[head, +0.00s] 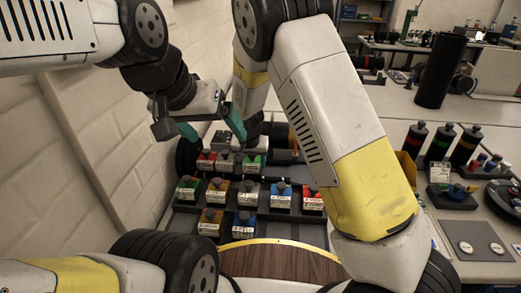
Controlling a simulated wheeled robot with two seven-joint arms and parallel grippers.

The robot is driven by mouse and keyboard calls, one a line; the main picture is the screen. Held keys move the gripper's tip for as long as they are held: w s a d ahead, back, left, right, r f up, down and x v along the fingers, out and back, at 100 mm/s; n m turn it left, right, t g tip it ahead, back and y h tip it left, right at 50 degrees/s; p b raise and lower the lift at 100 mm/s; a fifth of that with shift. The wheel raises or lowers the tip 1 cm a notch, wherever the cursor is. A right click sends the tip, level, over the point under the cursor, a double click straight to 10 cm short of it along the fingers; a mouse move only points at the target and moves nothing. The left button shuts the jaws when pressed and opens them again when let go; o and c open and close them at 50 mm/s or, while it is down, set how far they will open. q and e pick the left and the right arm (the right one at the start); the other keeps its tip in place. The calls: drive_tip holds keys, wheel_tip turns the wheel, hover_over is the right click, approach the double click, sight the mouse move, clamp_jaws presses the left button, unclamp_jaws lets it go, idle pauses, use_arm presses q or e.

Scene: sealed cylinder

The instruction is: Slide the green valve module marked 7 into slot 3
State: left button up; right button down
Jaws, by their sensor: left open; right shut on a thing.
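Several small valve modules with dark knobs and white labels stand in rows in a dark rack (303,232). A green module (254,161) is in the back row, right of a grey-white one and a red one. Its label is too small to read. My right gripper (255,132) comes down just above this green module and is shut on it; its fingers are mostly hidden. My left gripper (212,127) is open and empty above the back row, its teal fingers spread apart. I cannot read the slot numbers, so slot 3 cannot be told.
A white wall (110,150) runs close along the left. My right forearm covers the rack's right side. Capped bottles (440,143) stand on the bench at right.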

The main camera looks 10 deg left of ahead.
drive_tip(key=shift+c, duration=1.9)
unclamp_jaws()
drive_tip(key=shift+a+r, duration=0.1)
drive_tip(key=shift+r, duration=3.4)
drive_tip(key=shift+r, duration=0.1)
